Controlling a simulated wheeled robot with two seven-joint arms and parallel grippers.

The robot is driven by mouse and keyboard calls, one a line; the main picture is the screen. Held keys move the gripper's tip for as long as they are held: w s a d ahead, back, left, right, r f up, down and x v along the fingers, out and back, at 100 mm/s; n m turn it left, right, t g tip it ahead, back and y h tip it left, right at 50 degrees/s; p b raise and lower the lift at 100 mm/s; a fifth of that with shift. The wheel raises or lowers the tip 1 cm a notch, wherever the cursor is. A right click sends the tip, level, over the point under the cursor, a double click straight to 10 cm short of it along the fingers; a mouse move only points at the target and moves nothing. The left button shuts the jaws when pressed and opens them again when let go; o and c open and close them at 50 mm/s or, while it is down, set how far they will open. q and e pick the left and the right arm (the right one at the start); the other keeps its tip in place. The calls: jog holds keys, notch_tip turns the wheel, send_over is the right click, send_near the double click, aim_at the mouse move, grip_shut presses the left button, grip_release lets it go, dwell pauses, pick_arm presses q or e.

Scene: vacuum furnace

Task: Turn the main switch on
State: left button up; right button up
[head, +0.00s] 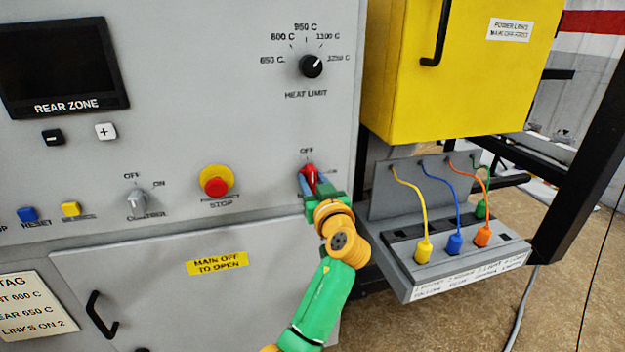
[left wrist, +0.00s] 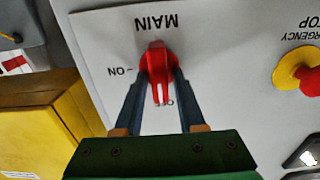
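The red main switch (head: 310,174) is on the grey panel's right side, below an OFF mark. In the left wrist view, turned upside down, the red switch (left wrist: 159,70) sits under the word MAIN. Its handle points at the OFF mark, with the ON mark off to one side. My left gripper (head: 311,183) is at the switch with its fingers on either side of the handle. In the wrist view the fingers (left wrist: 161,82) straddle the handle, with some pale panel showing between. Contact at the tips is unclear. My right gripper is not in view.
A red emergency stop (head: 215,186) and a control switch (head: 136,202) are left of the main switch. A yellow box (head: 445,75) juts out at upper right. Below it is a grey link tray (head: 405,245) with coloured plugs and cables. A lower door has a black handle (head: 99,315).

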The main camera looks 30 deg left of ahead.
pick_arm(q)
grip_shut()
jog(key=shift+m, duration=0.4)
jog(key=m, duration=0.3)
jog(key=shift+w+d, duration=0.1)
jog(key=m+p, duration=0.1)
jog(key=m, duration=0.2)
jog(key=shift+d+m, duration=0.1)
jog(key=shift+m, duration=0.3)
jog(key=m+p, duration=0.2)
jog(key=m, duration=0.3)
jog(key=shift+w, duration=0.15)
jog(key=m, duration=0.1)
jog(key=m+p, duration=0.1)
jog(key=m, duration=0.1)
jog(key=m+p, duration=0.1)
jog(key=m, duration=0.1)
jog(key=shift+f, duration=0.25)
jog(key=shift+m, duration=0.4)
jog(key=shift+d, duration=0.1)
